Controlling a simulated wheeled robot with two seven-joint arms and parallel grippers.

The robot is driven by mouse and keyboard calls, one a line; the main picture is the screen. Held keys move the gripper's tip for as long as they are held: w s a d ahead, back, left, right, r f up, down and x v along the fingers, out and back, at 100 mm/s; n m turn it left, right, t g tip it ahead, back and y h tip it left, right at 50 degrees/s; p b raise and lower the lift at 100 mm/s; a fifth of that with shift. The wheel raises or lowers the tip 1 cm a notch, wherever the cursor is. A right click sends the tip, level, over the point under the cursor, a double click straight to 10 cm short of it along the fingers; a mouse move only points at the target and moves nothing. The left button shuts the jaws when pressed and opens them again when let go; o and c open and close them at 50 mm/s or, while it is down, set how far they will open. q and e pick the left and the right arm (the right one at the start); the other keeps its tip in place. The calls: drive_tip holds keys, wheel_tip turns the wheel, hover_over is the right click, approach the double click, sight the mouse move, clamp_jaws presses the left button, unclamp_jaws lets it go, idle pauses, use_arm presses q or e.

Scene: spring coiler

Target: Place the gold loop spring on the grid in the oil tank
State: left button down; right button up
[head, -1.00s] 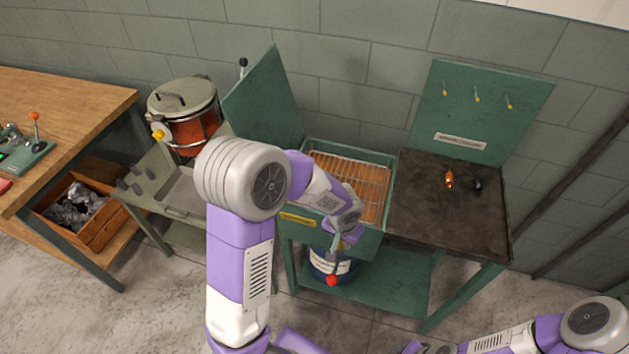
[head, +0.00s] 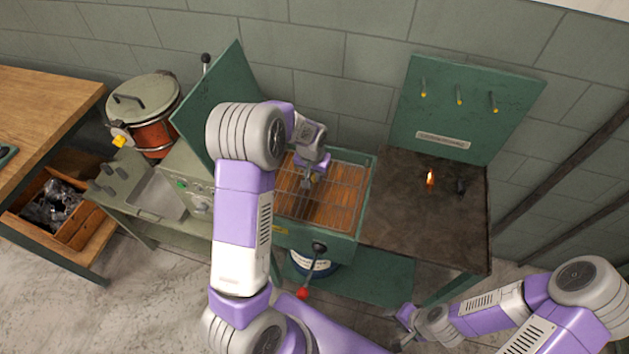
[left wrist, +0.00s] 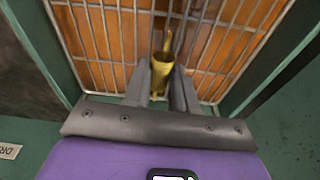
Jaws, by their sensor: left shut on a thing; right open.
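The gold loop spring (left wrist: 161,70) is between the fingers of my left gripper (left wrist: 161,85) in the left wrist view. The gripper is shut on it, and the spring's loop end points away over the wire grid (left wrist: 110,40). In the head view my left gripper (head: 309,178) is over the open oil tank (head: 362,205), above its grid (head: 335,205). I cannot tell whether the spring touches the grid. My right gripper (head: 402,330) is low at the bottom, away from the tank, and open.
The tank's green lid (head: 215,105) stands open at its left. A dark bench (head: 415,225) with a small flame (head: 430,179) and a hooked back panel (head: 465,110) is at the right. A red-knobbed lever (head: 303,292) sticks out in front. A lidded pot (head: 150,115) stands left.

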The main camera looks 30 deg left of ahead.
sight(314, 176)
use_arm(q)
drive_tip(key=shift+w+f, duration=0.1)
drive_tip(key=shift+f, duration=1.9)
drive_tip(key=shift+f+b, duration=0.1)
drive_tip(key=shift+b, duration=0.2)
drive_tip(key=c, duration=1.4)
unclamp_jaws()
drive_tip(key=shift+f, duration=0.15)
drive_tip(key=o, duration=0.5)
drive_tip(key=shift+r, duration=0.6)
drive_tip(key=r, duration=0.3)
drive_tip(key=s+r+p, duration=0.1)
drive_tip(key=r, duration=0.3)
drive_tip(key=s+r, duration=0.1)
drive_tip(key=r, duration=0.3)
drive_tip(key=shift+d+r+p, duration=0.1)
drive_tip(key=shift+d+p, duration=0.1)
drive_tip(key=shift+p, duration=0.2)
